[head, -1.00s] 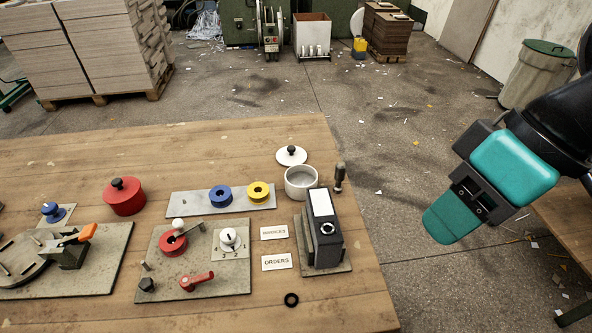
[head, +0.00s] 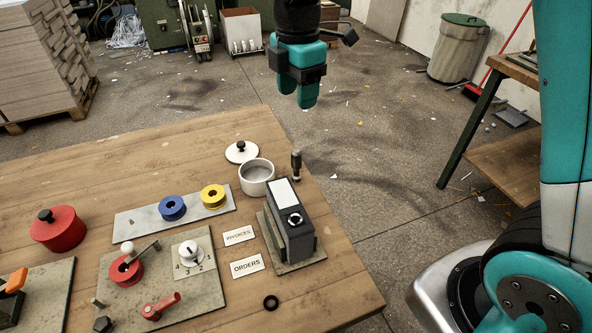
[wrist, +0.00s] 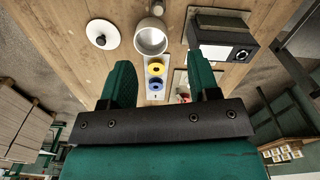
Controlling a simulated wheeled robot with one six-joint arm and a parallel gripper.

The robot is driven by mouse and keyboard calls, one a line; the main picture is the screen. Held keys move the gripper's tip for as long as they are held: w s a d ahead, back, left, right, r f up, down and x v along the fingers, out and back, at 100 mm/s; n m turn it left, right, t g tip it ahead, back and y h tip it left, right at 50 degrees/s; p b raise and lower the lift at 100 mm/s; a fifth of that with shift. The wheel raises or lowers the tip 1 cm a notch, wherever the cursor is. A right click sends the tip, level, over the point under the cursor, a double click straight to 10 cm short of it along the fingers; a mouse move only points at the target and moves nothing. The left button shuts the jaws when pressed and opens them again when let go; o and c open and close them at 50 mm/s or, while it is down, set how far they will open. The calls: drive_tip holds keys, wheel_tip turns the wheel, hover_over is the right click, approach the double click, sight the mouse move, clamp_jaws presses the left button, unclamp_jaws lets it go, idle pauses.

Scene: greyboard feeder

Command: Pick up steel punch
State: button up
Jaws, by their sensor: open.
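The steel punch (head: 296,165) appears to be the small upright dark tool with a paler collar at the table's right edge. It stands beside the white pot and behind the black box. In the wrist view a small part of what looks like it (wrist: 157,9) shows at the top edge, just beyond the pot. My gripper (head: 298,100) is open and empty, fingers pointing down. It is in the air beyond the table edge, above and apart from the punch. Both teal fingers show in the wrist view (wrist: 161,68) with nothing between them.
The white pot (head: 257,172) and its lid (head: 241,152) are close to the punch. The black box (head: 290,222) stands in front of it. Blue (head: 172,208) and yellow (head: 213,196) rings sit on a grey strip. Open floor lies beyond the table (head: 110,157).

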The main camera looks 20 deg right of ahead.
sight(296, 151)
wheel_tip(296, 151, down, 18)
drive_tip(key=shift+w+r+p, duration=0.15)
drive_tip(key=shift+r+p, duration=0.05)
drive_tip(key=shift+p, duration=0.5)
drive_tip(key=c, duration=1)
